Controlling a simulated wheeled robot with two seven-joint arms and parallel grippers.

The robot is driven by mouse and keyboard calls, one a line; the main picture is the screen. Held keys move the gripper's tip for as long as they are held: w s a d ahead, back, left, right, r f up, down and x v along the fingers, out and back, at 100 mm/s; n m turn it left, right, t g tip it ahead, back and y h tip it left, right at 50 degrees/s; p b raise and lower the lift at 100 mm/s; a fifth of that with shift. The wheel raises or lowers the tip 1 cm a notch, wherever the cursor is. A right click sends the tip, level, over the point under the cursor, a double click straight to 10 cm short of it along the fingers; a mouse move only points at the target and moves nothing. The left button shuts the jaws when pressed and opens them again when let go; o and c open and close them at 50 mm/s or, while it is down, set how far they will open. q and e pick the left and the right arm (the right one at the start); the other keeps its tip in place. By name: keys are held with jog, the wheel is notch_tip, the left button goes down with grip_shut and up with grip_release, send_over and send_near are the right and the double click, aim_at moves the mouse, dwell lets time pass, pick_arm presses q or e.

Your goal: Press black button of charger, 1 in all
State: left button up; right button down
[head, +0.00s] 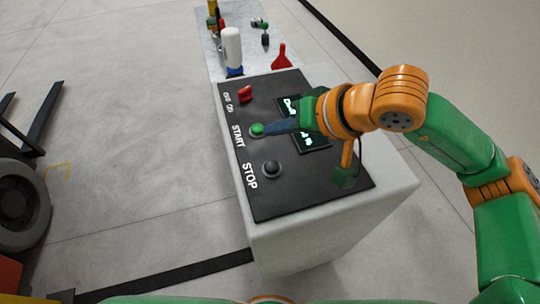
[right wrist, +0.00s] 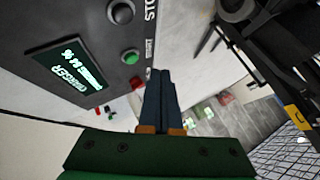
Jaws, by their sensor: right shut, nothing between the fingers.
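The charger (head: 320,222) is a white box with a sloping dark panel on top. Its black button (head: 271,168), beside the word STOP, is in plain view; it also shows at the top of the right wrist view (right wrist: 122,11). A green button (head: 257,130) sits beside the word START, and shows in the right wrist view (right wrist: 131,56). My right gripper (head: 268,128) is shut and empty. Its fingertips overlap the green button's right side in the head view; in the wrist view they (right wrist: 159,71) appear beside it. I cannot tell whether they touch. My left gripper is out of view.
A red switch (head: 245,94) and a lit display (right wrist: 70,66) are on the panel; my right arm partly covers the display in the head view. A white bottle (head: 232,46), a red object (head: 282,57) and small tools stand on the surface behind.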

aim_at(275, 169)
notch_tip(275, 169, down, 9)
jog(key=b, duration=0.5)
jog(key=shift+w+a+r, duration=0.1)
jog(key=shift+w+r, duration=0.05)
jog(key=shift+r, duration=0.05)
jog(key=shift+f+b, duration=0.2)
jog(key=shift+b, duration=0.35)
dwell(1.3)
jog(key=shift+f+b, duration=0.4)
jog(key=shift+b, duration=0.35)
jog(key=shift+f+b, duration=0.5)
jog(key=shift+b, duration=0.2)
dwell(0.4)
dwell(0.4)
jog(key=shift+r+p, duration=0.4)
jog(key=shift+r, duration=0.55)
